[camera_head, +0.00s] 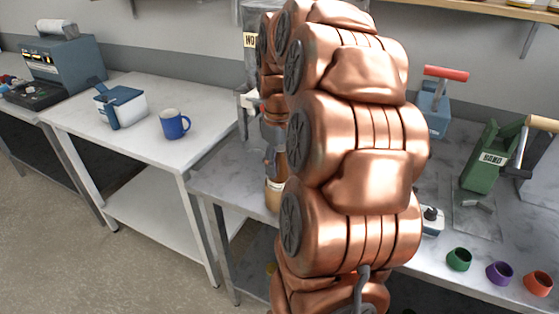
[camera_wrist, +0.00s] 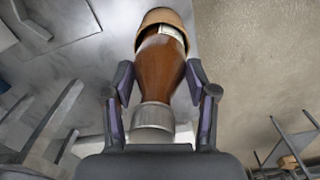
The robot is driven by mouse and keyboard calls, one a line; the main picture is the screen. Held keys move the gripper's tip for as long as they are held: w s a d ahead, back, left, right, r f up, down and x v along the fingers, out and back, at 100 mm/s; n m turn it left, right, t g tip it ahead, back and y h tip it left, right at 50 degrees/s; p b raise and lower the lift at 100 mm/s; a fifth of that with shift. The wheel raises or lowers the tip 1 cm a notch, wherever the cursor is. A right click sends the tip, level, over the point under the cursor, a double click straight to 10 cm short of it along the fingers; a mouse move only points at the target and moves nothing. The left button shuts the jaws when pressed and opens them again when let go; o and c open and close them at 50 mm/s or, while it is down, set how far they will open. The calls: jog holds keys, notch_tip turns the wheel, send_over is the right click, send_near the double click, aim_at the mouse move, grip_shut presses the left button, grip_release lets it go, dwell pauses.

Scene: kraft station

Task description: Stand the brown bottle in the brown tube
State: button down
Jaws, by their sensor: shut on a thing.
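The brown bottle (camera_wrist: 160,70) is between my gripper's fingers, its grey cap (camera_wrist: 153,116) towards the wrist camera. My gripper (camera_wrist: 163,82) is shut on it. The brown tube (camera_wrist: 163,17) shows at the bottle's far end, its rim around the label end; I cannot tell how deep the bottle sits. In the head view the tan-brown tube (camera_head: 273,196) stands at the left front of the marble-top bench, with a strip of the brown bottle (camera_head: 282,164) above it. My copper arm hides most of my gripper there.
Green (camera_head: 459,259), purple (camera_head: 499,273) and orange (camera_head: 538,284) rings lie at the bench's right front. A green hand press (camera_head: 492,156) stands behind them. A white table (camera_head: 150,92) at left holds a blue mug (camera_head: 174,124) and a blue-white box (camera_head: 121,106).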

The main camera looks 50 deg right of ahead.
aim_at(280, 148)
jog(key=shift+c, duration=1.2)
grip_release()
jog(key=shift+o, duration=1.2)
jog(key=shift+r, duration=1.65)
jog(key=shift+r+p, duration=0.9)
jog(key=shift+r, duration=1.95)
